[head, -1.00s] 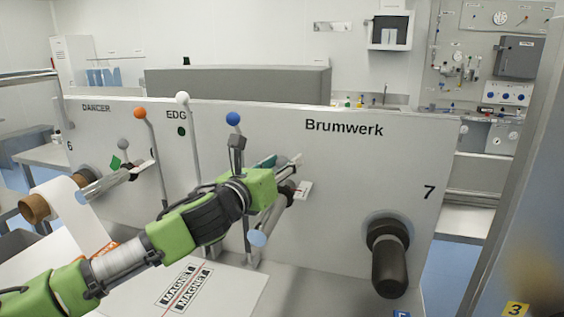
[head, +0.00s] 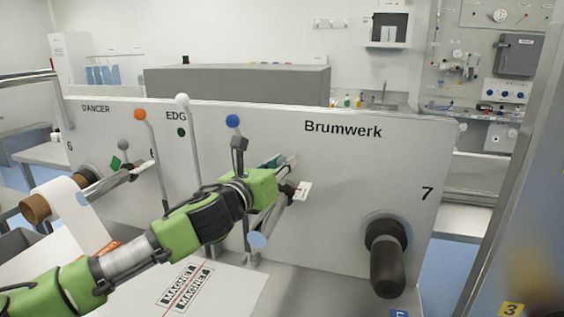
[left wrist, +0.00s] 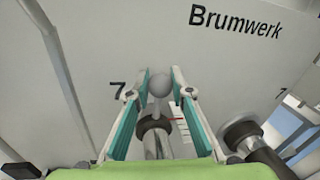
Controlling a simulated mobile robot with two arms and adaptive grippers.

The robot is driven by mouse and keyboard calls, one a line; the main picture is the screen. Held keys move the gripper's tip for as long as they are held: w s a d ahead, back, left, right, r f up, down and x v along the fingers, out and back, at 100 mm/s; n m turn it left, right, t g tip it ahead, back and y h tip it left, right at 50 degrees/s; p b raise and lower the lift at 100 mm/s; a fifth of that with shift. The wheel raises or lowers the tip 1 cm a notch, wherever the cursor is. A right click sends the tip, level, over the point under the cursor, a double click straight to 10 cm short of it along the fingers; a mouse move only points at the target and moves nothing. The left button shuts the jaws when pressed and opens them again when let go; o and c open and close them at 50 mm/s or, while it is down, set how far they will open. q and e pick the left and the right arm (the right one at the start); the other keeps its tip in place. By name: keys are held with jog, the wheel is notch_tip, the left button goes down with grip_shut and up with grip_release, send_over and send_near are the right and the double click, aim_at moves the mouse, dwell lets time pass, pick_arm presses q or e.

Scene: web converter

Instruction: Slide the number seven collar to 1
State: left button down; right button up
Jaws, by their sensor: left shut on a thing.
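A dark collar with a grey ball knob (left wrist: 160,86) sits on a shaft in front of the white panel (head: 350,165), next to a printed 7 (left wrist: 117,92) in the left wrist view. My left gripper (left wrist: 162,76) has its teal fingers on either side of the knob and is shut on it. In the head view, my left gripper (head: 283,162) hides most of the collar (head: 287,190). A small white card with a red line (head: 302,191) stands just right of the collar; its marks are too small to read. The shaft's pale blue end (head: 257,240) points toward me. My right gripper is not seen.
A black roller (head: 386,265) juts out at the right below another 7. Upright levers with orange (head: 139,114), white (head: 182,99) and blue (head: 232,121) balls stand left of my gripper. A second collared shaft (head: 108,183) is farther left.

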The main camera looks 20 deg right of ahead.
pick_arm(q)
jog(key=c, duration=1.8)
grip_release()
jog(key=shift+a, duration=0.1)
jog(key=v, duration=1.2)
